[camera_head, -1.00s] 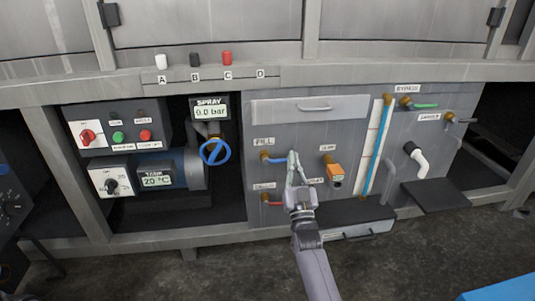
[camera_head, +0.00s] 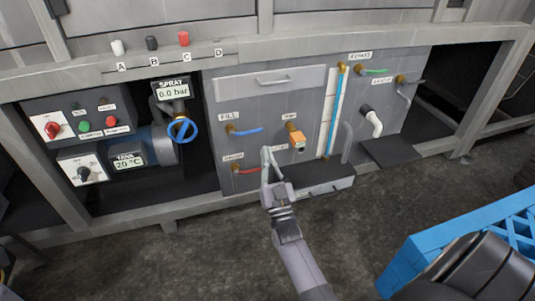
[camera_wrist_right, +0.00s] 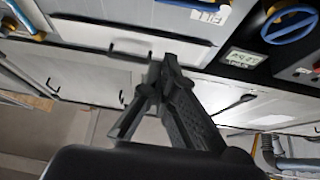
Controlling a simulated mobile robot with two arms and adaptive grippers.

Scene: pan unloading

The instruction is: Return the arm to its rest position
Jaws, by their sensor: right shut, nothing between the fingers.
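My right gripper (camera_head: 268,150) is shut and empty in the head view. Its fingertips appear in front of the grey valve panel (camera_head: 222,178), between the red-handled valve (camera_head: 245,170) and the orange-handled valve (camera_head: 297,137). I cannot tell the gap to the panel. The blue FILL handle (camera_head: 247,130) is just up and left of the fingertips. In the right wrist view, the closed fingers (camera_wrist_right: 168,62) point toward the panel, with the FILL label (camera_wrist_right: 209,15) at the top. My left gripper is not in view.
A blue crate (camera_head: 405,262) stands on the floor at lower right, beside my arm. A grey drawer (camera_head: 325,188) and a dark shelf (camera_head: 400,152) jut out low from the panel. The blue valve wheel (camera_head: 183,130) is left. Dark floor between machine and crate is free.

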